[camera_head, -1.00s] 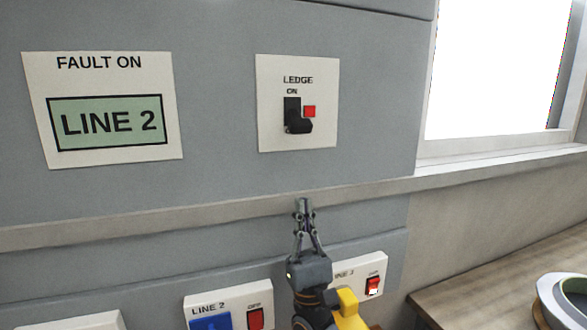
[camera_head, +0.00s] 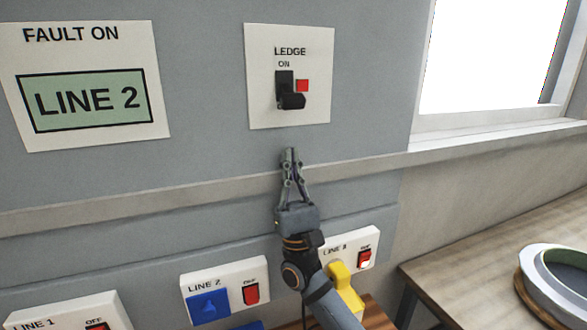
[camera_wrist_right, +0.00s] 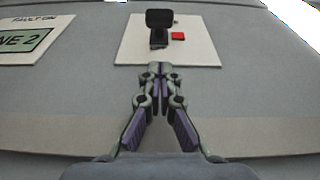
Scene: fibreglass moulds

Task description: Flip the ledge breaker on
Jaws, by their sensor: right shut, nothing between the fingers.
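The ledge breaker (camera_head: 286,90) is a black lever switch on a white plate (camera_head: 317,55) marked LEDGE, with ON printed above the lever. Its black handle sits at the low end of the dark slot, beside a red square (camera_head: 302,85). My right gripper (camera_head: 290,151) is shut and empty, pointing up just below the plate, apart from the lever. In the right wrist view the shut fingertips (camera_wrist_right: 158,66) show below the breaker (camera_wrist_right: 159,25). My left gripper is not in view.
A FAULT ON sign reading LINE 2 (camera_head: 88,100) hangs left of the breaker. A grey ledge (camera_head: 130,200) runs across the wall. Below it are the LINE 1 (camera_head: 60,318), LINE 2 (camera_head: 228,275) and another switch box (camera_head: 350,249). A table with a round mould (camera_head: 560,283) stands right.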

